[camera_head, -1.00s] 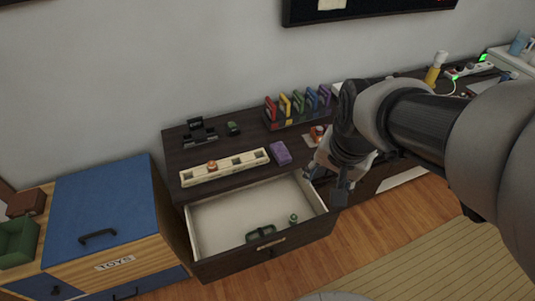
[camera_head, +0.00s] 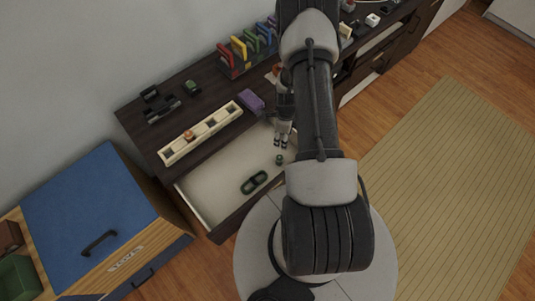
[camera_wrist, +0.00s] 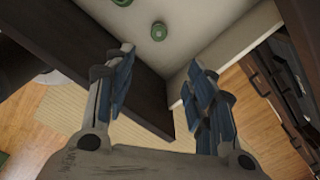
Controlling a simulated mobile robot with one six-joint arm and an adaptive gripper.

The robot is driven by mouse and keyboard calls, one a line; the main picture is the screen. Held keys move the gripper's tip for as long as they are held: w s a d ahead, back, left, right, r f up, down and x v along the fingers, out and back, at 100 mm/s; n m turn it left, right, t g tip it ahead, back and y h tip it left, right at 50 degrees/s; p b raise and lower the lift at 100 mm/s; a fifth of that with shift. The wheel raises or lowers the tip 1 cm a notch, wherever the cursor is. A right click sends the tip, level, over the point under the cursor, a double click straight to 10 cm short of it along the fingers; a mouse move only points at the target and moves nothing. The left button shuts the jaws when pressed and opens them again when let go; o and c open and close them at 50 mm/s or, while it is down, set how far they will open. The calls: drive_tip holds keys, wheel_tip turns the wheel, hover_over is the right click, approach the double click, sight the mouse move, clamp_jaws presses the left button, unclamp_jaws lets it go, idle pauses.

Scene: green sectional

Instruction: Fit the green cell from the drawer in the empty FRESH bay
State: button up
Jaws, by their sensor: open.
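The small green cell (camera_head: 279,159) stands in the open drawer (camera_head: 215,187), near its right side. In the wrist view a small green round thing (camera_wrist: 158,31) shows beyond the fingertips, on the pale drawer floor. My gripper (camera_head: 281,141) is just above and behind the cell in the head view, apart from it. Its fingers (camera_wrist: 161,57) are spread and empty. A cream tray with several square bays (camera_head: 177,152) lies on the cabinet top, with an orange-brown piece (camera_head: 189,135) in one bay. I cannot read a FRESH label.
A dark green looped object (camera_head: 254,182) lies in the drawer. A purple block (camera_head: 252,100), a black stand (camera_head: 158,104) and a rack of coloured pieces (camera_head: 240,50) are on the cabinet. A blue-topped toy chest (camera_head: 85,205) stands at left. The drawer's left part is clear.

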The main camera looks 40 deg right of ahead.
drive_tip(key=b, duration=0.3)
hover_over(279, 157)
drive_tip(key=s, duration=0.1)
drive_tip(key=f, duration=1.2)
drive_tip(key=shift+d+f, duration=0.1)
drive_tip(key=shift+d, duration=0.15)
drive_tip(key=f, duration=0.1)
drive_tip(key=f+b, duration=0.1)
drive_tip(key=f, duration=0.1)
drive_tip(key=w+f+b, duration=0.1)
drive_tip(key=f, duration=0.1)
drive_tip(key=shift+a+f, duration=0.2)
drive_tip(key=shift+a, duration=0.1)
drive_tip(key=shift+f+b, duration=0.3)
drive_tip(key=shift+f, duration=0.15)
drive_tip(key=shift+c, duration=0.4)
clamp_jaws()
drive_tip(key=shift+r, duration=0.15)
